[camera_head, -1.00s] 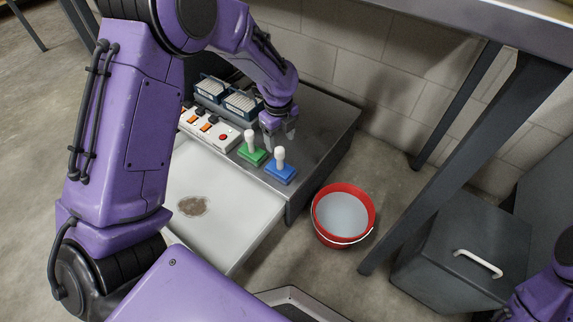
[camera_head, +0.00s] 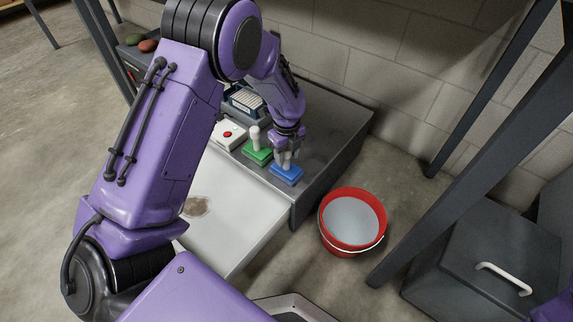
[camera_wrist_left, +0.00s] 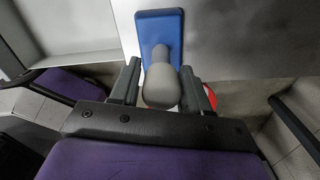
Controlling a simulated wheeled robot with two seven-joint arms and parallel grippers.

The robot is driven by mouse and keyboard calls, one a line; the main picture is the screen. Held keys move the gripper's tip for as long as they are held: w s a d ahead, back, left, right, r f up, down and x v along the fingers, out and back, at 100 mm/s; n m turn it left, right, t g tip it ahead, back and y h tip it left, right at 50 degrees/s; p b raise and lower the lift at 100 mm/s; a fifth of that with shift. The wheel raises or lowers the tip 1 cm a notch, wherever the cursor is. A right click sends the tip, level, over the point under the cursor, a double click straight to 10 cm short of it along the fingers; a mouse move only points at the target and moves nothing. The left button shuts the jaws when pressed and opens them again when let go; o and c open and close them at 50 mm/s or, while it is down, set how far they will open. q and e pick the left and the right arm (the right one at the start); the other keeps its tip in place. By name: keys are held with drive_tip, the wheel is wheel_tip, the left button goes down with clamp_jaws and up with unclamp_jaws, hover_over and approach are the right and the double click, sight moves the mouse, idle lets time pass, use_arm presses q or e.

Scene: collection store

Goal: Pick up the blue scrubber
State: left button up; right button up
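The blue scrubber (camera_head: 286,175) stands on the grey worktop near its right front edge, its pale handle upright. My left gripper (camera_head: 289,158) is right over it, with the fingers around the handle. In the left wrist view the blue base (camera_wrist_left: 161,25) lies beyond the grey handle (camera_wrist_left: 161,86), which sits between the two fingers of my left gripper (camera_wrist_left: 160,82). The fingers look spread, with a small gap beside the handle. A green scrubber (camera_head: 257,155) with a white handle stands just left of the blue one. My right gripper is not in view.
A red bucket (camera_head: 352,220) of greyish liquid stands on the floor right of the worktop. A white panel (camera_head: 235,225) with a brown stain lies in front. A white box with a red button (camera_head: 228,134) and a rack (camera_head: 246,102) stand left. A dark lidded bin (camera_head: 480,262) is at right.

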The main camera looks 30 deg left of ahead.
use_arm(q)
clamp_jaws()
drive_tip(key=shift+r, duration=0.1)
drive_tip(key=shift+r+p, duration=0.35)
drive_tip(key=shift+p, duration=0.05)
wheel_tip(320, 180, up, 3)
drive_tip(key=shift+w+r+p, duration=0.1)
drive_tip(key=shift+p, duration=1.1)
drive_tip(key=s+d+r+p, duration=0.1)
drive_tip(key=s+r+p, duration=0.2)
drive_tip(key=s, duration=0.4)
drive_tip(key=s+d+r+p, duration=0.2)
drive_tip(key=s+r+p, duration=0.1)
drive_tip(key=s+r, duration=0.3)
drive_tip(key=shift+s+d, duration=0.25)
drive_tip(key=shift+s, duration=0.15)
